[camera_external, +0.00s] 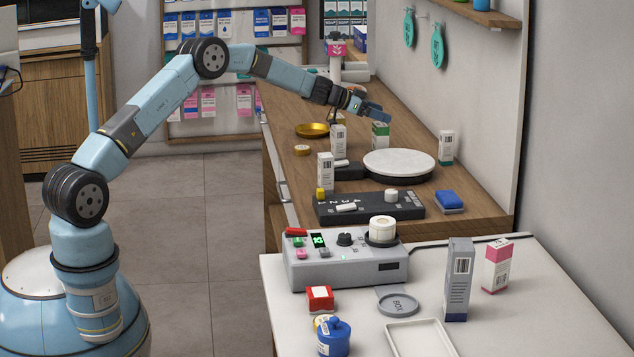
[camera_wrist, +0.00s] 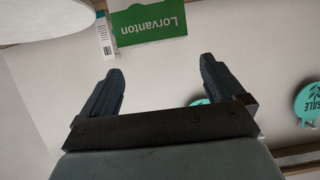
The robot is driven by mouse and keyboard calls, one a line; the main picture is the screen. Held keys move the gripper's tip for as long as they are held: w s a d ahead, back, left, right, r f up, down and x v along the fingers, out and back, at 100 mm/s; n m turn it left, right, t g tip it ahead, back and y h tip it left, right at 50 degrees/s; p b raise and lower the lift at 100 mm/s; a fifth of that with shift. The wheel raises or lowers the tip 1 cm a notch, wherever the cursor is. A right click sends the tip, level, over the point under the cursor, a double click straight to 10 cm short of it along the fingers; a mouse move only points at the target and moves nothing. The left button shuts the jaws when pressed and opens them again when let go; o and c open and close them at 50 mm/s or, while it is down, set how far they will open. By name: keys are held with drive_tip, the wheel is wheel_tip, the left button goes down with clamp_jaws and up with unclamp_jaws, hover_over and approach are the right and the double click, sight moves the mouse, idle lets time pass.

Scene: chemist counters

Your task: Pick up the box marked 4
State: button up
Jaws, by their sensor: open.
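I cannot read a 4 on any box. Small white boxes stand on the wooden counter: one near my gripper (camera_external: 338,139), one in front (camera_external: 325,172) and one by the wall (camera_external: 446,148). On the near white counter stand a tall grey box (camera_external: 457,282) and a pink-and-white box (camera_external: 497,267).
A round white-topped stand (camera_external: 399,162), a dark tray (camera_external: 330,212) and a gold dish (camera_external: 312,130) crowd the wooden counter. A grey device (camera_external: 345,268) sits on the near counter. Teal tags (camera_external: 438,46) hang on the right wall.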

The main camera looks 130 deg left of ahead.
sight(378, 124)
drive_tip(key=shift+f, duration=0.7)
wheel_tip(378, 124, down, 2)
drive_tip(key=shift+f, duration=0.2)
drive_tip(key=shift+x, duration=0.9)
drive_tip(key=shift+w+a+f, duration=0.4)
drive_tip(key=shift+c, duration=0.4)
drive_tip(key=c, duration=1)
